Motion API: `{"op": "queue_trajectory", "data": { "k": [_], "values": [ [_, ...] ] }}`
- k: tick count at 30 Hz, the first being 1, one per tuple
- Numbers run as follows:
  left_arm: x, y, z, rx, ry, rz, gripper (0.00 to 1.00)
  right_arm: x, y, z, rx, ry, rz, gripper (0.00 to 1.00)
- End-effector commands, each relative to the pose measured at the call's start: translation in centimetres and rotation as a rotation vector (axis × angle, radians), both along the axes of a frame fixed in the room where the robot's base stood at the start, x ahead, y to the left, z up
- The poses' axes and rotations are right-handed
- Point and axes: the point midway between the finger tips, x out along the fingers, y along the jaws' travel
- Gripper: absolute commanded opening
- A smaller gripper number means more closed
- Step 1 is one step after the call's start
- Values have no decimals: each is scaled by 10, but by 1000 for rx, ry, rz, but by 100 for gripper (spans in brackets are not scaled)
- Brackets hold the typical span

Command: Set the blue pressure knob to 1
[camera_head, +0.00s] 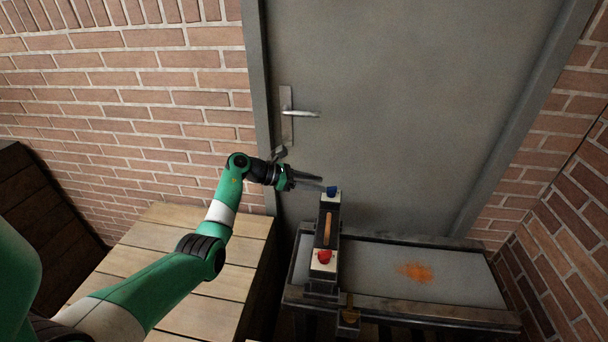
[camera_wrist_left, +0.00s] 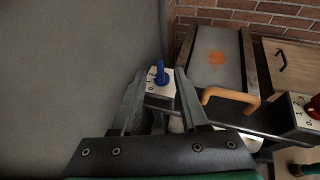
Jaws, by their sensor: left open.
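The blue pressure knob (camera_head: 332,191) sits on a white plate at the far end of the hand press (camera_head: 328,229). It also shows in the left wrist view (camera_wrist_left: 161,76), with small dark numbers beside it on the plate. I cannot tell surely which number it points to. My left gripper (camera_head: 319,184) is just left of the knob, at about its height. In the left wrist view its two fingers are apart, with the knob showing between the tips (camera_wrist_left: 161,84). I cannot see any contact. My right gripper is not in view.
A red knob (camera_head: 324,257) sits on the near end of the press, and an orange-brown handle (camera_wrist_left: 230,97) lies between the knobs. A grey table (camera_head: 455,268) with an orange stain is right. A grey door (camera_head: 400,90) stands behind, a wooden bench (camera_head: 165,240) left.

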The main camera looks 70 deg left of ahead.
Motion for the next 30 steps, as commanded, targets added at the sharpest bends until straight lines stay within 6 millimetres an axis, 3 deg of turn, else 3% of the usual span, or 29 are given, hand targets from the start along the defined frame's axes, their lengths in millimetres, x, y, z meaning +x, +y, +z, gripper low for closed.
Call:
{"op": "queue_trajectory", "data": {
  "k": [3, 9, 27, 30],
  "values": [
    [-25, 5, 14, -1, 1, 4, 44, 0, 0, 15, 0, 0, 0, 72],
    [-47, 8, 20, -2, 1, 1, 44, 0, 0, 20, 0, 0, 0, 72],
    [-47, 7, 20, -1, 1, -2, 44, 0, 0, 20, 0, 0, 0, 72],
    [-36, -6, 23, -1, 1, -33, 44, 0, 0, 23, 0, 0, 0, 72]
  ]
}}
